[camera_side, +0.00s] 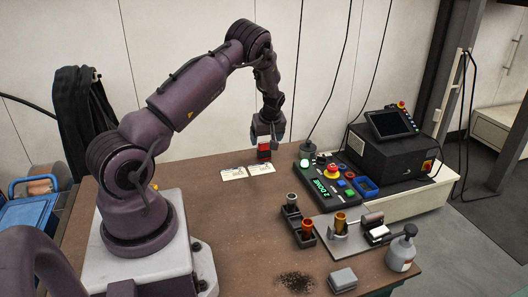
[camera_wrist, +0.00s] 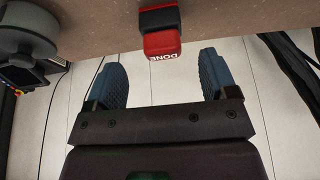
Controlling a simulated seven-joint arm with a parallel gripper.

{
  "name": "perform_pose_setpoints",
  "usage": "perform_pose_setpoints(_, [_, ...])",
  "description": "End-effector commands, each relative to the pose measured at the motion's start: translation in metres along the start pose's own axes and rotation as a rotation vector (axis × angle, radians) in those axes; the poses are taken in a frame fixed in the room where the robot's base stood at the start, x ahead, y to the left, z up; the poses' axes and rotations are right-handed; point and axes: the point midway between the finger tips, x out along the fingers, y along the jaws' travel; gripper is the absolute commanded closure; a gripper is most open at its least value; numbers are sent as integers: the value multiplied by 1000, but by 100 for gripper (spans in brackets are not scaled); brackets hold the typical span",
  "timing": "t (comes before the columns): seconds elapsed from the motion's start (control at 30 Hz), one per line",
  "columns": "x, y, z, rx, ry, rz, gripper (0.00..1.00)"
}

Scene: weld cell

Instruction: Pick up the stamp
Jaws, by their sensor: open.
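The stamp (camera_side: 264,152) is a small block, red with a black part, standing on the far part of the brown table beside two white cards. In the wrist view the stamp (camera_wrist: 161,38) shows its red end with the word DONE, ahead of the gap between my fingers. My gripper (camera_side: 266,138) is right above or behind the stamp in the side view; the exact gap is hard to tell there. In the wrist view my gripper (camera_wrist: 160,78) is open, with its two blue ridged fingers apart and nothing between them.
Two white cards (camera_side: 247,171) lie just in front of the stamp. A control box (camera_side: 330,188) with colored buttons stands to the right. The table's left middle is clear.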

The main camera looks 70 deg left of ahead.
Motion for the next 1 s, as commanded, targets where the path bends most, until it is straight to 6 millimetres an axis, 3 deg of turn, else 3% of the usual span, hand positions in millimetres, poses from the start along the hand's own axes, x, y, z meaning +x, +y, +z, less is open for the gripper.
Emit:
perform_pose_setpoints(0.17, [13,-1,2,1,-1,-2,21])
perform_pose_setpoints(0.43, [51,-4,8,1,-1,-2,21])
perform_pose_setpoints(0.73, [57,-3,7,1,0,0,21])
perform_pose_setpoints(0.77, [57,-3,7,1,0,0,24])
perform_pose_setpoints(1.0, [56,-3,7,1,0,0,76])
